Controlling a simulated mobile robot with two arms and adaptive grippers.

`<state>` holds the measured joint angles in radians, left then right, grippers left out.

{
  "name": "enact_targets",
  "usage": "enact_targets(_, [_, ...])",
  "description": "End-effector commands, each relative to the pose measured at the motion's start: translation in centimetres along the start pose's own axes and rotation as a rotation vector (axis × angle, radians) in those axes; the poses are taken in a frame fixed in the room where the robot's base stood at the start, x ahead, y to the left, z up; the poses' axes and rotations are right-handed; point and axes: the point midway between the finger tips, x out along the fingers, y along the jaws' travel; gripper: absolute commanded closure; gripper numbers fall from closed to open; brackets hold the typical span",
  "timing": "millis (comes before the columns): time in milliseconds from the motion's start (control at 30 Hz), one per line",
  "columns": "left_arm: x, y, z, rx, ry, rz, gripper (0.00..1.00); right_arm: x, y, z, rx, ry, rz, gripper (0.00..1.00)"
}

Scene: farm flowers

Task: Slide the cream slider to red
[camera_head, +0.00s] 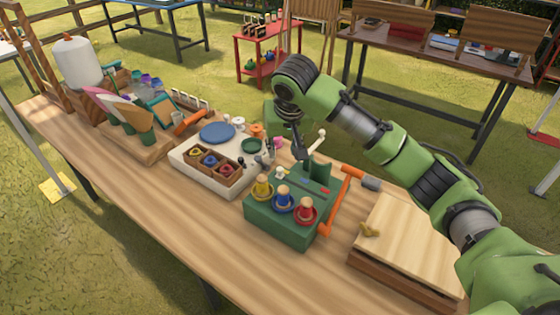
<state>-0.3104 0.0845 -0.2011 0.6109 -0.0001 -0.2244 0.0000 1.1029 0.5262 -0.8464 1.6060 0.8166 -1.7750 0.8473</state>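A green box (275,222) stands on the wooden table, with three pegs, yellow, blue and red, in matching cups along its front. On its top, behind the pegs, a small cream knob (281,174) sits at the left, and I take it for the cream slider. A small red mark (325,190) shows on the box top to its right. My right gripper (299,153) points down just above and behind the box top, apart from the cream knob. Its dark fingers look close together, but whether they are shut is too small to tell. My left gripper is not in view.
A white board (187,155) with a blue disc and a wooden tray stands left of the box. An orange-handled tool (341,196) lies along the box's right side. A wooden case (400,235) is further right. The table's front left is clear.

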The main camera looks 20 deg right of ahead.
Motion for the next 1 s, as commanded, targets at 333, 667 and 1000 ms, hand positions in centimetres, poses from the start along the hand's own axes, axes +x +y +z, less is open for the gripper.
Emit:
enact_targets(333, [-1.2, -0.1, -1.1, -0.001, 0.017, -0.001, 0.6, 7.3, 0.0, 0.1, 0.001, -0.004, 0.001, 0.68])
enact_targets(667, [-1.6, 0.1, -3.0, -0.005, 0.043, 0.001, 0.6, 11.0, 0.0, 0.1, 0.0, -0.001, 0.001, 0.68])
enact_targets(1000, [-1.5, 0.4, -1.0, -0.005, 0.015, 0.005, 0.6, 11.3, 0.0, 0.0, 0.0, 0.0, 0.0, 0.76])
